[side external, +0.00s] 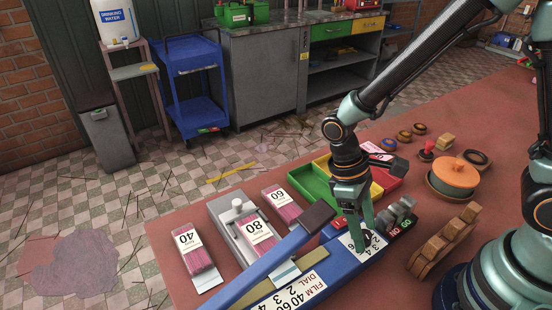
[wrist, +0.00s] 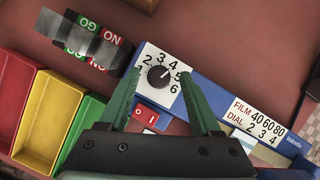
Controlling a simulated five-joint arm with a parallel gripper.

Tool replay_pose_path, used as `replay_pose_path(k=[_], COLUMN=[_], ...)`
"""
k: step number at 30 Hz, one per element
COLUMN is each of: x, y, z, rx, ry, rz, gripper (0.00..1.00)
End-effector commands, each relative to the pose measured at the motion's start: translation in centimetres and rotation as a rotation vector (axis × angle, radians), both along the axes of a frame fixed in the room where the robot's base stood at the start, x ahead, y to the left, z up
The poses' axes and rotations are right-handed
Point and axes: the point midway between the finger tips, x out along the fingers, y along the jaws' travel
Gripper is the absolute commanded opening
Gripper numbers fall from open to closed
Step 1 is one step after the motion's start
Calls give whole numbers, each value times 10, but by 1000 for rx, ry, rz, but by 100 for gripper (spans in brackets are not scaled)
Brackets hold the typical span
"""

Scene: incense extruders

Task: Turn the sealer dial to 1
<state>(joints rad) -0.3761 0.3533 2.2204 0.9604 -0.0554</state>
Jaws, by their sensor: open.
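My gripper (wrist: 159,73) is open, pointing down over the dial plate, with one green finger on each side of the dial. In the side view my gripper (side external: 361,236) hides the dial; contact cannot be told.
A red rocker switch (wrist: 145,116) and a film/dial label (wrist: 258,120) are on the sealer. Go/no-go gauge blocks (side external: 400,212) stand close by. Green (side external: 318,184), yellow and red bins lie behind. Incense packs (side external: 194,252) and a wooden rack (side external: 443,240) flank the sealer.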

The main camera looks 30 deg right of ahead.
Motion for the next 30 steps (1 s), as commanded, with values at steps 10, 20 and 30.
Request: replay_pose_path(k=[10,20,30], x=[-1,-1,-2], y=[-1,0,1], z=[-3,-3,-3], rx=[0,4,47], ry=[-1,0,11], rz=[0,9,121], gripper=[65,0,0])
